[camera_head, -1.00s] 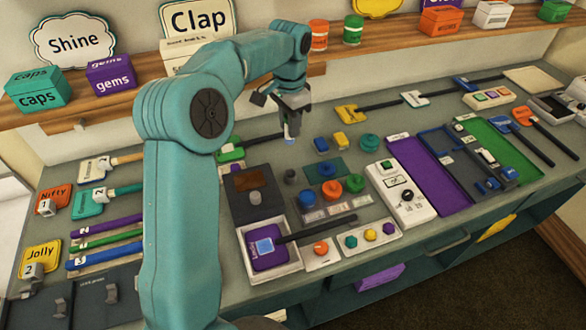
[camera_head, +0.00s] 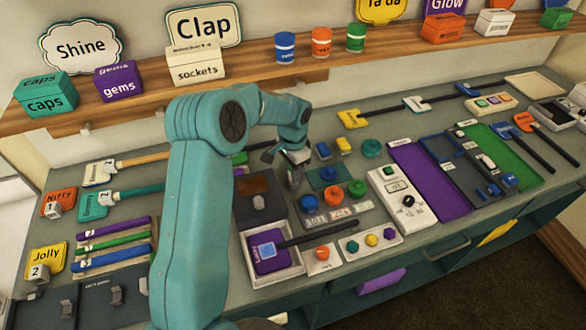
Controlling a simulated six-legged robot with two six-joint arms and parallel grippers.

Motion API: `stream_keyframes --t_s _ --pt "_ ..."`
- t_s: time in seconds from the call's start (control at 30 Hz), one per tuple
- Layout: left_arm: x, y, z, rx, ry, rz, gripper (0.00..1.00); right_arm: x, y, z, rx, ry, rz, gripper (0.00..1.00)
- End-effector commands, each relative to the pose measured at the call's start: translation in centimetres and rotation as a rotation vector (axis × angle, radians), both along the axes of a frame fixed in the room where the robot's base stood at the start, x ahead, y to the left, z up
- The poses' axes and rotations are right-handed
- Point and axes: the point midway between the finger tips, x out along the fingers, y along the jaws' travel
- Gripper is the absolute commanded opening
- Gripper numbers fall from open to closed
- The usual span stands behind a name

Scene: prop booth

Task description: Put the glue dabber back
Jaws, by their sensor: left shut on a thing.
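My left gripper (camera_head: 293,160) hangs over the middle of the counter, its fingers pointing down. It is shut on a small, pale thing, probably the glue dabber, mostly hidden by the fingers. A small dark grey upright holder or pot (camera_head: 295,179) stands directly below the fingers. I cannot tell whether the held thing is inside it or just above. To its left is a dark panel with a brown pad (camera_head: 255,185) and a grey knob (camera_head: 260,202). My right gripper is not in view.
A white control box (camera_head: 399,198) is farther right. A wooden shelf (camera_head: 345,60) runs behind.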

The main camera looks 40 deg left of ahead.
Motion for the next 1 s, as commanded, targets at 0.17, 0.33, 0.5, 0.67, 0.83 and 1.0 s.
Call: stream_keyframes --t_s 0.17,0.33,0.5,0.67,0.83,1.0 --pt "0.0 0.0 -0.4 0.000 0.000 0.000 0.00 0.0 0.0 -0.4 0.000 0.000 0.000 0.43" --pt "0.0 0.0 -0.3 0.000 0.000 0.000 0.52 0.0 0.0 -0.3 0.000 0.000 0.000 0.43" --pt "0.0 0.0 -0.3 0.000 0.000 0.000 0.52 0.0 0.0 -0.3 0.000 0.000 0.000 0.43" --pt "0.1 0.0 0.4 0.001 -0.002 0.000 0.52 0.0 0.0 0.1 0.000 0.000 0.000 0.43" --pt "0.2 0.0 3.3 0.002 -0.007 0.000 0.52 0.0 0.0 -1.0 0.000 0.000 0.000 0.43" --pt "0.1 0.0 7.4 0.002 -0.007 -0.001 0.52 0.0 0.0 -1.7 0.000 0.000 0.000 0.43"
